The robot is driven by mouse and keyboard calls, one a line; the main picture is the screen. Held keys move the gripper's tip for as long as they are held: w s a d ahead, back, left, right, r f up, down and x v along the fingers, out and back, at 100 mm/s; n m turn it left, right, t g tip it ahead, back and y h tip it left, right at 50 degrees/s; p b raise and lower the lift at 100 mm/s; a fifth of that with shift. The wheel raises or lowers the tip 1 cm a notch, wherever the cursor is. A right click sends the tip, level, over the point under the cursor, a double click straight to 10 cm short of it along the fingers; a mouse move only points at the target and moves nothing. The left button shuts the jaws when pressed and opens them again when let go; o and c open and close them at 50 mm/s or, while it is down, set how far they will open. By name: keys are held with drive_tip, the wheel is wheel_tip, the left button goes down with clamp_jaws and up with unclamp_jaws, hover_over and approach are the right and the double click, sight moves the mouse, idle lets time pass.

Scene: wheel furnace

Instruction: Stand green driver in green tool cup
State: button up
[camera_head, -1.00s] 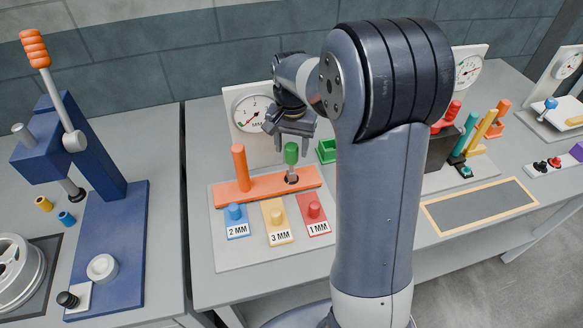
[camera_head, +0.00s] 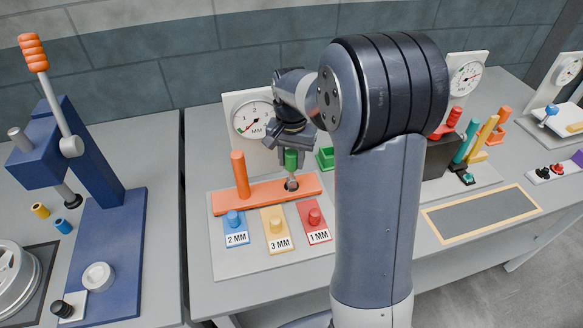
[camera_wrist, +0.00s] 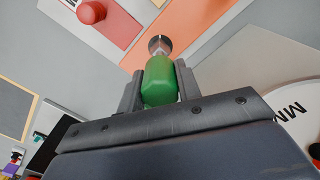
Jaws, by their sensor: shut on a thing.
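The green driver (camera_head: 291,160) stands upright in the dark hole at the right part of the orange bar (camera_head: 262,192). My gripper (camera_head: 291,153) is above it with its fingers around the green handle. In the wrist view the green handle (camera_wrist: 159,82) sits between the two fingers of my gripper (camera_wrist: 159,88), and its shaft points to the hole in the orange bar. The green tool cup (camera_head: 326,158) is the small green open box behind and right of the bar, partly hidden by my arm.
An orange post (camera_head: 240,174) rises from the bar's left end. A dial gauge panel (camera_head: 252,118) is close behind. A dark block and coloured handles stand right of my arm.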

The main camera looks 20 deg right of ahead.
clamp_jaws()
drive_tip(key=shift+r+p, duration=2.1)
drive_tip(key=shift+r, duration=0.45)
drive_tip(key=w+d+f+p, duration=0.1)
drive_tip(key=w+d+p, duration=0.1)
drive_tip(key=w+d, duration=0.2)
drive_tip(key=w+d+f+p, duration=0.1)
drive_tip(key=w+d, duration=0.4)
drive_tip(key=d, duration=0.6)
drive_tip(key=shift+w+f+p, duration=0.25)
drive_tip(key=shift+w+p, duration=0.05)
drive_tip(key=shift+p, duration=0.25)
